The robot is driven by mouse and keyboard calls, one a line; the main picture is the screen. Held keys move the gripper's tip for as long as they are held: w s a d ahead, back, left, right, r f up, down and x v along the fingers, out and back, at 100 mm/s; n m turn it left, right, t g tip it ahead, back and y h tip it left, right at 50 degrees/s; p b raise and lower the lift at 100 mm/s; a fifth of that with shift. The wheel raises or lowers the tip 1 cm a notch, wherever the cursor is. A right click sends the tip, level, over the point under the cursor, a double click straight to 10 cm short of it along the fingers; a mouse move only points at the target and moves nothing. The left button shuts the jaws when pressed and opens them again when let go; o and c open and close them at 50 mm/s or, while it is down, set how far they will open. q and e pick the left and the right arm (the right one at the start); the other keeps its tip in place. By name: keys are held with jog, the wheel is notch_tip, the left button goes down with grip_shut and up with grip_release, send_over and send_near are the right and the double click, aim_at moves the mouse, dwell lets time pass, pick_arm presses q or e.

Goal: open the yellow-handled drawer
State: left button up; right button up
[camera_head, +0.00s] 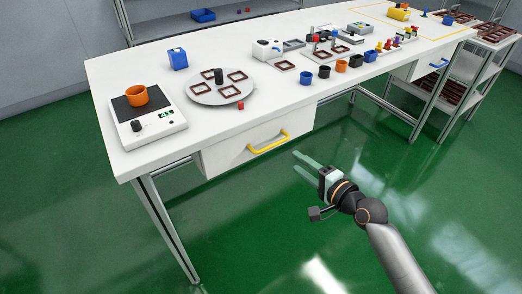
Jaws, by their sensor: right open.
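The drawer (228,155) with the yellow handle (268,143) hangs under the front edge of the white table, left of the middle. Its white front looks flush below the table top, so it appears shut. My right gripper (305,164) is in front of the table, to the right of the handle and a little lower in the picture. Its pale fingers point left toward the drawer, apart from each other and empty. It does not touch the handle. My left gripper is not in view.
The white table (150,68) carries a scale (146,126) with an orange pot, a round turntable (219,88) with square frames, and several small pots. A blue-handled drawer (425,68) is at the right. Green floor in front is clear.

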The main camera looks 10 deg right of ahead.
aim_at(274, 143)
jog(key=b+x, duration=0.2)
jog(key=x, duration=1)
jog(key=shift+w+b, duration=0.2)
jog(key=shift+b, duration=0.2)
grip_shut()
dwell(0.8)
